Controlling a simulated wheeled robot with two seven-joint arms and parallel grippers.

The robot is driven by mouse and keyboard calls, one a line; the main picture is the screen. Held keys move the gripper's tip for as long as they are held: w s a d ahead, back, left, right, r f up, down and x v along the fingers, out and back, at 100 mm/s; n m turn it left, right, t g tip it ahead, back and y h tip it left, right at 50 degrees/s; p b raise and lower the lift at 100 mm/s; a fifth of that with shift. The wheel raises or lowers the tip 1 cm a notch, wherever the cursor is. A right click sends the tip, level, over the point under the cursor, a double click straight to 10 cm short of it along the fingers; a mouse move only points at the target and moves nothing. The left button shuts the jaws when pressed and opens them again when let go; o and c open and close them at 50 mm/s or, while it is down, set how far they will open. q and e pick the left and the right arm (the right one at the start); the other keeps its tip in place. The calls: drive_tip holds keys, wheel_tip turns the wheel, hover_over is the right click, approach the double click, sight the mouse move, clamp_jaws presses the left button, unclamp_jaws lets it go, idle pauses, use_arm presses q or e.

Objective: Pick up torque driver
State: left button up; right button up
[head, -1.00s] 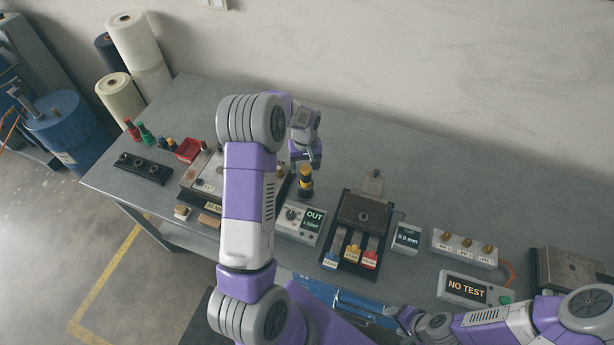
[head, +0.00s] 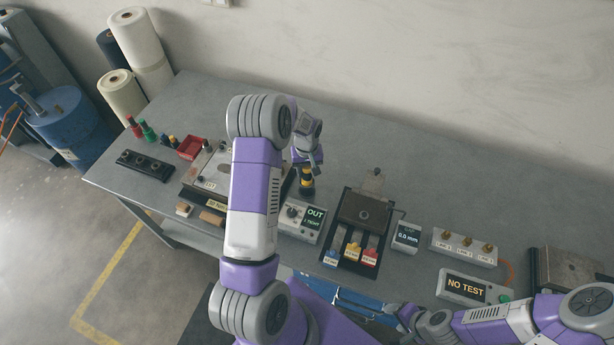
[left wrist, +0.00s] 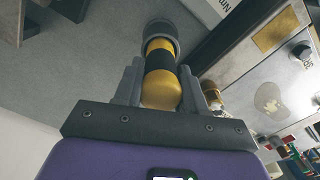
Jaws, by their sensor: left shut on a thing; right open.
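The torque driver (head: 307,183), yellow with a black band and a dark grey round end, stands on the bench right of the metal plate fixture. In the left wrist view the driver (left wrist: 160,60) sits between both finger pads. My left gripper (head: 307,167) is shut on it from above, around its yellow and black body. The driver's lower end appears at bench level; I cannot tell if it touches the bench. My right gripper (head: 402,318) is open and empty, low at the front of the bench, partly hidden by its arm.
A display box reading OUT (head: 300,221) stands just in front of the driver. A fixture with coloured tabs (head: 362,212) is to the right. The metal plate fixture (head: 207,176) is close on the left, partly behind my left arm. The bench behind is clear.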

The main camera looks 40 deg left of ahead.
use_arm(q)
wheel_tip(320, 180, up, 9)
drive_tip(key=shift+r+b, duration=0.1)
drive_tip(key=shift+b, duration=0.3)
drive_tip(key=shift+r, duration=0.45)
idle(0.6)
